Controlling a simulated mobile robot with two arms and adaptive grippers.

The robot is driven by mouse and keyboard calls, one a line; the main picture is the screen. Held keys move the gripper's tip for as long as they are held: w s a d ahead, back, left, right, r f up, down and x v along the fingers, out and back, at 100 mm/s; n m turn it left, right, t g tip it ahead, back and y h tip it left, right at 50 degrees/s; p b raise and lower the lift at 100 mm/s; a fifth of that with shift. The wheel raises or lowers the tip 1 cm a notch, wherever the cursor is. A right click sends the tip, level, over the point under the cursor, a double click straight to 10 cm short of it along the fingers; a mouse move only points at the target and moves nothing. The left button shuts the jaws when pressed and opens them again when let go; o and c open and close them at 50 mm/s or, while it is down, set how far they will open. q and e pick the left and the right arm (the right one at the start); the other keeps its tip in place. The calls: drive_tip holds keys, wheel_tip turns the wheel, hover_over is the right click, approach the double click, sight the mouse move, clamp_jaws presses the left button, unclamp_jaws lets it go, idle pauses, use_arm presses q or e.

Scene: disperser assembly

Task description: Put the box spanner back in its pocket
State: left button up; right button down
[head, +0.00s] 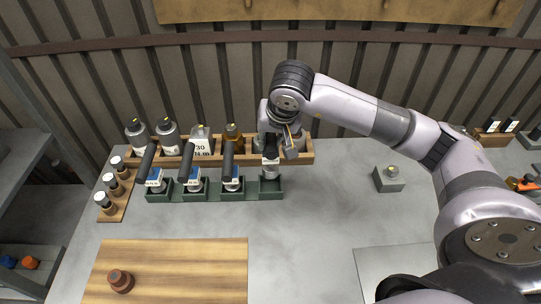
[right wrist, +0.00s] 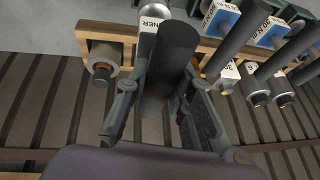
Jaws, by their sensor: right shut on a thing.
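The box spanner shows in the head view (head: 270,166) and the right wrist view (right wrist: 172,62). It has a thick dark handle and a white label, partly readable as "NNER". My right gripper (head: 281,149) is shut on its handle; both fingers flank the handle in the right wrist view (right wrist: 163,90). The spanner's lower end is at the rightmost pocket of the green rack (head: 262,195), above or in it; I cannot tell how deep. The gripper hides part of the handle. My left gripper is not in view.
Several dark-handled tools with blue-white labels (head: 196,182) stand in the other green pockets. Behind is a wooden rack (head: 300,155) with bottles (head: 168,135). A grey block (head: 388,180) stands to the right. A wooden board (head: 190,270) lies in front; the bench between is clear.

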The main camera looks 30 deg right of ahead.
wheel_tip(320, 180, down, 4)
drive_tip(key=shift+r+p, duration=0.1)
drive_tip(key=shift+p, duration=0.2)
wheel_tip(320, 180, down, 3)
drive_tip(key=shift+p, duration=0.4)
drive_tip(key=shift+f, duration=0.25)
drive_tip(key=shift+f, duration=0.2)
drive_tip(key=c, duration=1.4)
unclamp_jaws()
